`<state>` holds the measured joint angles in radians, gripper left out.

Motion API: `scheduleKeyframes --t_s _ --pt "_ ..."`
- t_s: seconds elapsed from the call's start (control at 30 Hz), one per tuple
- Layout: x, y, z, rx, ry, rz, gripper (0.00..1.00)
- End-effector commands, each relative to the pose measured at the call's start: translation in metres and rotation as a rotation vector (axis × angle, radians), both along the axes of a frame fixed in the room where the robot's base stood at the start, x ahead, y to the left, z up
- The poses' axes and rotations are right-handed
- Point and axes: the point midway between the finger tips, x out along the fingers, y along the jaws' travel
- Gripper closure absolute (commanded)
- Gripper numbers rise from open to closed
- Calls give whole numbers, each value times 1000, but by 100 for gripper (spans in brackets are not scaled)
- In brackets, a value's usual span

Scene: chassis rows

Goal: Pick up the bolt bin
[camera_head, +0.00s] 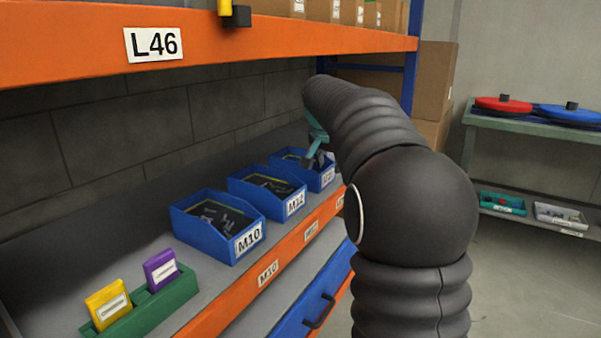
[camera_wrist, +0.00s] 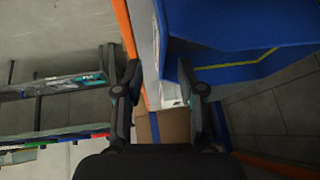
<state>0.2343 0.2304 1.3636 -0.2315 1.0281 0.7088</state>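Three blue bolt bins stand in a row on the grey shelf: one labelled M10 (camera_head: 222,241), one labelled M12 (camera_head: 281,211), and a farther one (camera_head: 322,180) whose label is too small to read surely. Dark bolts show inside them. My gripper (camera_head: 315,152), with teal parts, is at the farthest bin; my arm partly hides this area. In the wrist view my gripper (camera_wrist: 162,92) has its two fingers wide apart. A blue bin (camera_wrist: 245,24) fills the upper right there, with its wall close to the right finger. I cannot tell whether they touch.
An orange beam marked L46 (camera_head: 80,45) runs above the bins. A green holder (camera_head: 150,312) with yellow and purple cards stands at the near left. Cardboard boxes (camera_head: 436,75) stand beyond the rack. A green table (camera_head: 530,128) with reels is at right.

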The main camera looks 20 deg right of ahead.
Motion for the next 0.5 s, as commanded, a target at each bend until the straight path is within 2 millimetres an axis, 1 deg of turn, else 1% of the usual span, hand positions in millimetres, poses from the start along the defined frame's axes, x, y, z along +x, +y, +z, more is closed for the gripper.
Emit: scheduleKeyframes --t_s 0.03,0.17,0.43,0.47,0.5 --pt "3 -3 -8 1 3 -1 61" --pt "10 -8 -22 0 3 -1 61" --pt "12 -9 -24 0 0 -1 61" --pt "12 -9 -24 0 0 -1 68" --pt "12 -9 -24 0 0 -1 78"
